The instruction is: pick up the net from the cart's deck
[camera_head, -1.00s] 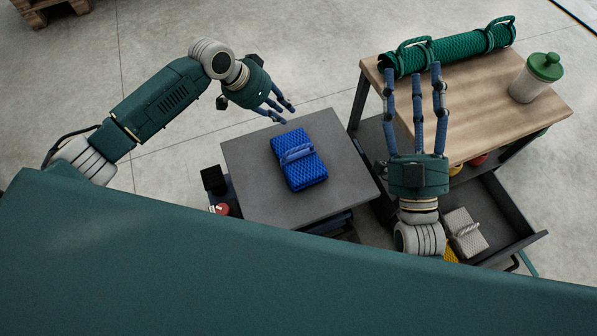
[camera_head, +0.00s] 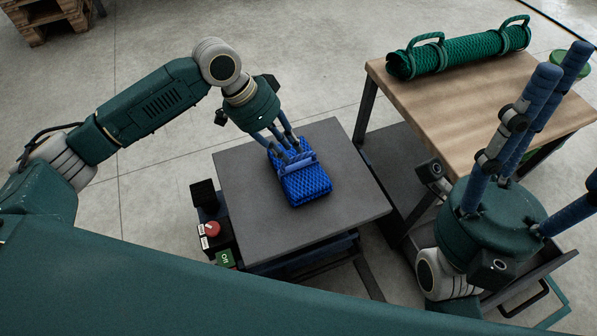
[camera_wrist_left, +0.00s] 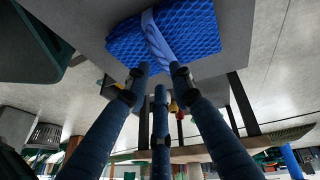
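The blue folded net (camera_head: 307,185) lies on the grey deck (camera_head: 350,212) of the cart, with a lighter blue strap across its top. My left gripper (camera_head: 287,147) is at the net's far end, fingers pointing down at the strap. In the left wrist view the net (camera_wrist_left: 195,28) fills the top, and the fingertips (camera_wrist_left: 157,75) are spread either side of the strap (camera_wrist_left: 157,40). They look open; whether they touch the net I cannot tell. My right gripper (camera_head: 530,125) is raised at the right, close to the head camera, fingers apart and empty.
A wooden-topped table (camera_head: 430,105) stands right of the cart, bearing a rolled green net (camera_head: 465,52) with handles. A green-lidded container (camera_head: 568,64) is mostly hidden behind my right fingers. A red button (camera_head: 212,229) sits at the cart's near left corner. The deck around the net is clear.

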